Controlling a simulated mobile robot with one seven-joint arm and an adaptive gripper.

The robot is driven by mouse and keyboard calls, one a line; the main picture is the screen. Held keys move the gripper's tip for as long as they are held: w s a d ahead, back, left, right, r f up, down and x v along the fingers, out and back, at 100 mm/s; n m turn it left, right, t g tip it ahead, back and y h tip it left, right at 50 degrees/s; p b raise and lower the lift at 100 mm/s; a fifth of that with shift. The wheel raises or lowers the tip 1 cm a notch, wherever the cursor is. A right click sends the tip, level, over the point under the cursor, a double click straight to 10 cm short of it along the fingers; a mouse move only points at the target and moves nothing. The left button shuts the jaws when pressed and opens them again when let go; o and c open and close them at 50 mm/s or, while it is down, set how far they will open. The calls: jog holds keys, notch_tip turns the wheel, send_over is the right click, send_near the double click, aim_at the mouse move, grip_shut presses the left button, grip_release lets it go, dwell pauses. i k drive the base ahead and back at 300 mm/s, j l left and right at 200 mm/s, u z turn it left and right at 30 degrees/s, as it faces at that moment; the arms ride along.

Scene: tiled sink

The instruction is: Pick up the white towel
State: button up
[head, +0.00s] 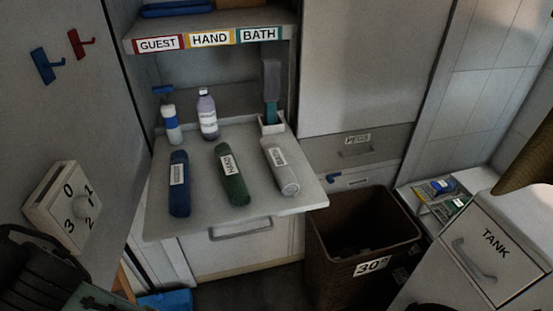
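The white towel (280,167) is a rolled, pale grey-white bundle with a label on it. It lies at the right end of a row of three rolls on the pull-out shelf (210,225), close to the shelf's right edge. A dark green roll (232,175) labelled HAND lies to its left, with a gap between them. A dark blue roll (179,185) with a label lies farther left. I cannot make out my gripper in the head view, and nothing is touching the white towel.
Behind the rolls stand a blue-and-white bottle (171,125), a clear bottle (208,114) and a brush in a holder (271,124). A shelf labelled GUEST, HAND, BATH (210,40) hangs above. A brown bin (357,245) stands right of the pull-out shelf. A dark object (35,268) fills the lower left.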

aim_at(289, 185)
jog(key=k+j+z, duration=0.15)
jog(key=j+z, duration=0.25)
jog(key=k+j+z, duration=0.15)
jog(key=z, duration=0.25)
jog(key=i+j+z, duration=0.2)
jog(key=j, duration=0.2)
jog(key=j+z, duration=0.25)
jog(key=j, duration=0.2)
